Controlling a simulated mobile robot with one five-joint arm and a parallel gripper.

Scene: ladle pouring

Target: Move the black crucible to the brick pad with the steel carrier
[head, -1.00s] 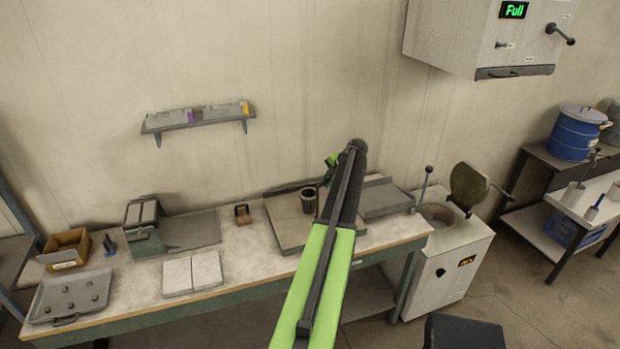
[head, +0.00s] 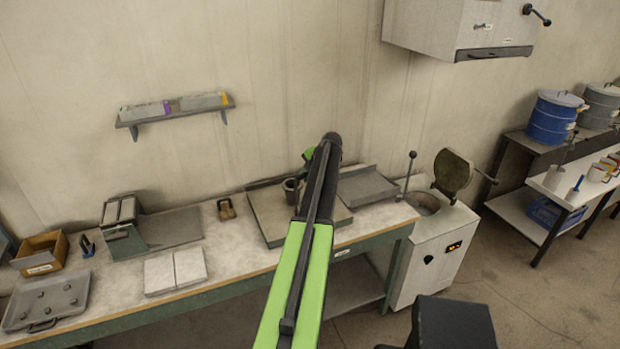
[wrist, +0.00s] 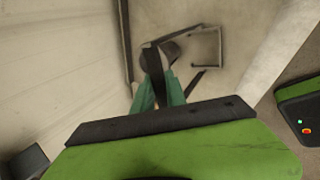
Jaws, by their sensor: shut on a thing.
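A dark cup, which looks like the black crucible (head: 291,193), stands upright in the head view on a grey tray, just left of my arm. The pale brick pad (head: 175,271) lies near the table's front edge, left of the tray, and is bare. In the wrist view my gripper (wrist: 157,90) has its teal fingers closed around a dark bar, which looks like part of the steel carrier (wrist: 154,62). My arm hides most of the carrier in the head view. I cannot tell whether the carrier touches the crucible.
The grey tray (head: 268,226) sits at the table's right part, beside another grey plate (head: 368,187). A furnace (head: 430,262) with a raised lid stands right of the table. A hinged mould (head: 122,228), a cardboard box (head: 40,254) and a flat tray (head: 47,303) are at left.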

